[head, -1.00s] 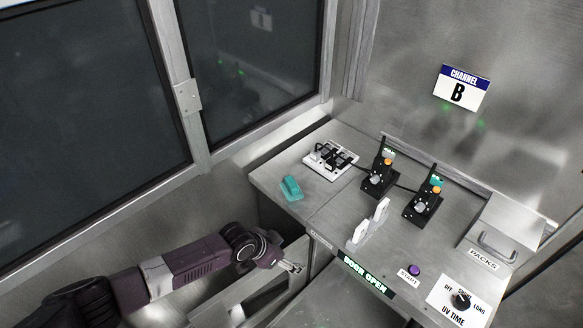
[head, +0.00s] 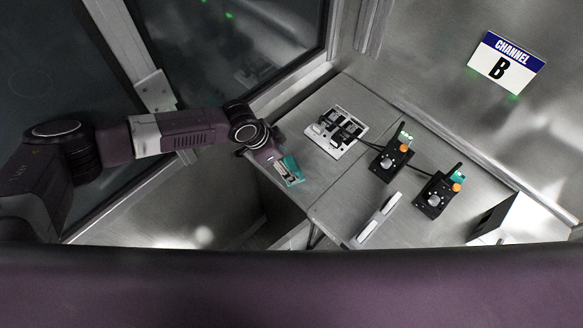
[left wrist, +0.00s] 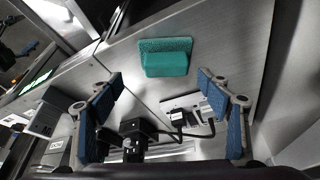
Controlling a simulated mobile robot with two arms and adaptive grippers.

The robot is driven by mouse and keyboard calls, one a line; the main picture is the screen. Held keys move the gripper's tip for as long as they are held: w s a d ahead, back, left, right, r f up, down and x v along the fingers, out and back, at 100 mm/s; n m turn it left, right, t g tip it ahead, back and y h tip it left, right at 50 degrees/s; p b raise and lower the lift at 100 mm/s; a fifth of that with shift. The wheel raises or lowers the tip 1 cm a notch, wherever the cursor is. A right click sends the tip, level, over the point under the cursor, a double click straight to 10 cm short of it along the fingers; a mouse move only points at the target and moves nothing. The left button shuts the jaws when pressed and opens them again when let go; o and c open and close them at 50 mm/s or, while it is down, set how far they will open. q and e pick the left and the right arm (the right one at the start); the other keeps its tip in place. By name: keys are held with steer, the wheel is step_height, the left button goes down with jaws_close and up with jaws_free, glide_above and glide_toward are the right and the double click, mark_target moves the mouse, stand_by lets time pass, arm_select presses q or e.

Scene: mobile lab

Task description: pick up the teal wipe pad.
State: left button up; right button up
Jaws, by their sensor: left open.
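The teal wipe pad (head: 294,171) lies on the left part of the metal counter (head: 318,190). In the head view my left gripper (head: 283,172) is right at the pad and partly covers it. In the left wrist view the pad (left wrist: 166,60) shows whole, a thin teal base with a thicker block on it. There my left gripper (left wrist: 162,84) is open, its blue-padded fingers wide apart and empty. The pad appears beyond the fingertips, between their lines, and not gripped. My right gripper is not in view.
A white tray with black modules (head: 337,131) sits behind and right of the pad. Two black handheld units (head: 390,160) (head: 437,193) and an upright white holder (head: 377,220) stand further right. The framed window (head: 240,45) borders the left side.

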mark_target(291, 164)
arm_select(q)
steer(key=shift+b+x, duration=0.65)
steer(key=shift+x, duration=0.2)
steer(key=f+b, duration=0.1)
steer(key=w+f+b, duration=0.1)
steer(key=d+f+b, duration=0.1)
steer(key=shift+w+f+b, duration=0.3)
steer(key=shift+w+b, duration=0.05)
steer(key=shift+b, duration=0.05)
steer(key=shift+r, duration=0.1)
steer(key=shift+c, duration=1.8)
steer(key=shift+s, duration=0.1)
steer(key=shift+c, duration=1.4)
steer(key=c, duration=0.7)
steer(key=shift+r, duration=0.1)
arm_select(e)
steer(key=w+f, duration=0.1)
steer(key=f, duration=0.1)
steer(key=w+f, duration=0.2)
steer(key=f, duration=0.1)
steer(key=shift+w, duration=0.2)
